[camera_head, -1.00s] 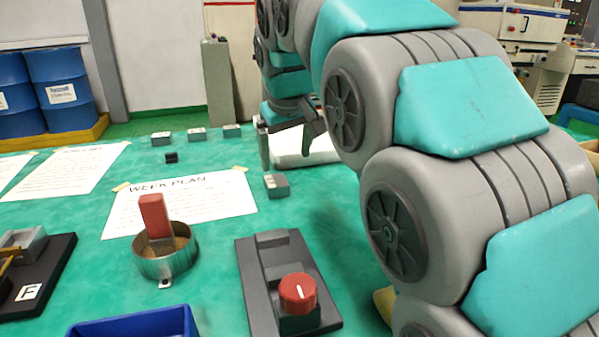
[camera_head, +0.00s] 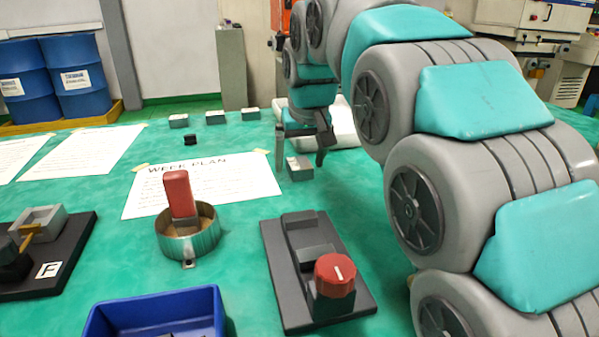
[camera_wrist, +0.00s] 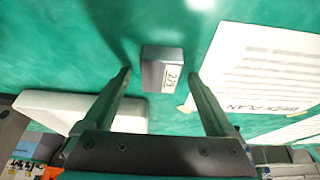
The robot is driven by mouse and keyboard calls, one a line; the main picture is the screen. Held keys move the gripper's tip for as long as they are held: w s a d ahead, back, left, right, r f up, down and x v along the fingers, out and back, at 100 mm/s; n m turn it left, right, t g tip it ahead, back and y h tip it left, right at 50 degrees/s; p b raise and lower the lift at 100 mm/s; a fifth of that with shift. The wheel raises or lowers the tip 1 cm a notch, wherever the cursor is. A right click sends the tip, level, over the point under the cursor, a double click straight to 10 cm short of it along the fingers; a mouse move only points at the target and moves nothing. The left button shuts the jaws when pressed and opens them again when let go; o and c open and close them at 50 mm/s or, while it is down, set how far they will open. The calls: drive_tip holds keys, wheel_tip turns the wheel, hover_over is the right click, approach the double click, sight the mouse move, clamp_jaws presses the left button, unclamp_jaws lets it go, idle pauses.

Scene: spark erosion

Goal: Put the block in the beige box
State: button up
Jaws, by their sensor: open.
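A small grey block (camera_head: 299,168) with a pale, labelled top lies on the green table, just beyond the week plan sheet. No plainly beige box shows. A low off-white object (camera_head: 343,130) is partly hidden behind my gripper; it also shows at the left of the wrist view (camera_wrist: 60,106).
A blue bin (camera_head: 150,301), a red-knobbed fixture (camera_head: 335,276) and a black board (camera_head: 75,262) stand nearer.

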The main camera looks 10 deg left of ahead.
drive_tip(key=shift+r, duration=0.1)
clamp_jaws()
idle(0.7)
